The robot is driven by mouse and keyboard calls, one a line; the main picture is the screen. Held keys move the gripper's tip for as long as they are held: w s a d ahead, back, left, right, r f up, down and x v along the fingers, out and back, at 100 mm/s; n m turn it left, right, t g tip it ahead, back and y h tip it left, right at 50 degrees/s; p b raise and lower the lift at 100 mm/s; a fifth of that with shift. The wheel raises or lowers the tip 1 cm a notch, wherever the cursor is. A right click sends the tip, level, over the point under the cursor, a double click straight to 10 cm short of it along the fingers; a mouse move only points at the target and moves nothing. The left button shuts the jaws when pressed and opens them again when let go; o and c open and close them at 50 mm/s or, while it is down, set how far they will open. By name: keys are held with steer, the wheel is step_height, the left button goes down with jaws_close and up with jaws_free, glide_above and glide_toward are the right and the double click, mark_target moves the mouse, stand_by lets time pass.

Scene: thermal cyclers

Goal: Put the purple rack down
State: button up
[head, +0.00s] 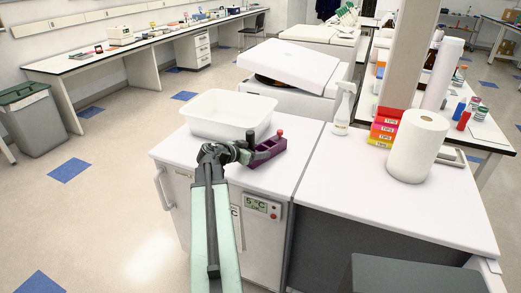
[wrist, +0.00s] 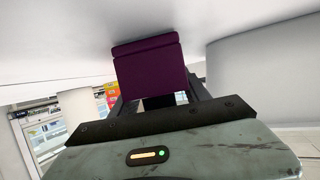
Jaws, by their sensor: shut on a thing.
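The purple rack (head: 267,150) is at the front edge of the white top of a small fridge-like unit (head: 300,140), just right of the white tub. A small red-topped piece (head: 280,133) stands up at its far right corner. My gripper (head: 247,151) reaches it from the left and is shut on it. In the wrist view the purple rack (wrist: 150,68) sits between the dark fingers (wrist: 155,98), close to a white surface. I cannot tell whether the rack touches that surface.
The white tub (head: 230,115) stands just behind and left of the rack. To the right are a spray bottle (head: 343,110), tip boxes (head: 385,127) and a paper roll (head: 416,147). The white top between the rack and these is clear.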

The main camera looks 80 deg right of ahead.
steer(key=shift+f, duration=0.1)
steer(key=o, duration=1.5)
steer(key=shift+r, duration=0.25)
steer(key=p+v, duration=0.4)
steer(key=v, duration=0.8)
steer(key=shift+f+p, duration=0.15)
steer(key=shift+p, duration=0.2)
